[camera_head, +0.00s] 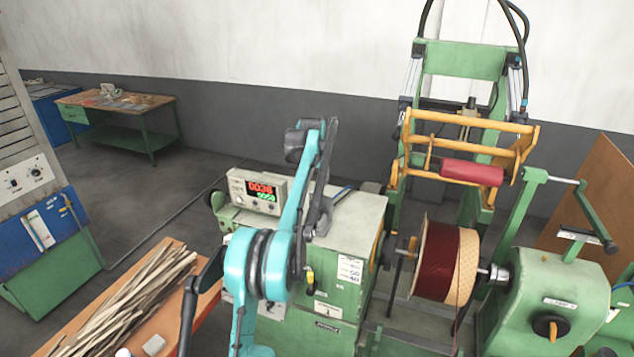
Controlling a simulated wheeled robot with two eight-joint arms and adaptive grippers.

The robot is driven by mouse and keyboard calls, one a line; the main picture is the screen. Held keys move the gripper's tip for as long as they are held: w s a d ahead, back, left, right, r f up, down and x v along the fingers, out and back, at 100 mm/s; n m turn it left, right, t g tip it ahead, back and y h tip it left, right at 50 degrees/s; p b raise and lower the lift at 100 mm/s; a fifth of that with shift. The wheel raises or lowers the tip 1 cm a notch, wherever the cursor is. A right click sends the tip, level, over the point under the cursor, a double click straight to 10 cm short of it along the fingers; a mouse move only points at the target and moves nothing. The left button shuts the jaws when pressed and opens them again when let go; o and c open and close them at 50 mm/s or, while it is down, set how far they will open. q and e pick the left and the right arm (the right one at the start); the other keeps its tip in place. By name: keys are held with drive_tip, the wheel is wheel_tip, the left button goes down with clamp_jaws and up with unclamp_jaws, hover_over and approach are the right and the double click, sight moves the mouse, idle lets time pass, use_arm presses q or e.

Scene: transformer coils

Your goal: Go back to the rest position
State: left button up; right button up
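A teal arm of mine, which looks like my left, rises from the bottom edge left of centre, bends at a round joint, and reaches up in front of the green winding machine (345,250). The dark grey part at its far end looks like my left gripper (322,215), seen edge-on, with nothing visibly held. I cannot make out whether its fingers are apart. My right gripper does not show. A dark red coil (436,262) sits on the machine's spindle to the right, well apart from my arm.
An orange table (190,325) with thin wooden strips (130,300) is at lower left. A control box (257,191) with a lit display sits on the machine. A yellow frame with a red roll (472,172) stands behind the coil. A workbench (118,103) is at far left. Floor between is clear.

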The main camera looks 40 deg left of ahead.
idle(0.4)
use_arm(q)
drive_tip(key=s+d+f+m+b, duration=0.1)
drive_tip(key=s+d+f+b, duration=0.35)
drive_tip(key=d, duration=0.25)
drive_tip(key=s+d+f+m+t+h+b, duration=0.1)
drive_tip(key=s+d+f+b, duration=0.2)
drive_tip(key=s+d+b, duration=0.4)
drive_tip(key=s+d+f+b, duration=0.3)
drive_tip(key=d+f+b, duration=0.15)
drive_tip(key=d, duration=0.35)
drive_tip(key=s+d+f+m+b, duration=0.1)
drive_tip(key=s+d+f+b, duration=0.3)
drive_tip(key=s+f, duration=0.4)
drive_tip(key=s+d+f+m+h+b, duration=0.1)
drive_tip(key=s+d+f+b, duration=0.4)
drive_tip(key=s+f, duration=0.3)
drive_tip(key=s+d+f+t+h+b, duration=0.1)
drive_tip(key=s+d+f+b, duration=0.3)
drive_tip(key=f, duration=0.8)
drive_tip(key=s+b, duration=0.2)
drive_tip(key=s, duration=0.1)
drive_tip(key=shift+s+d+f+m, duration=0.35)
drive_tip(key=shift+s+d+m, duration=0.05)
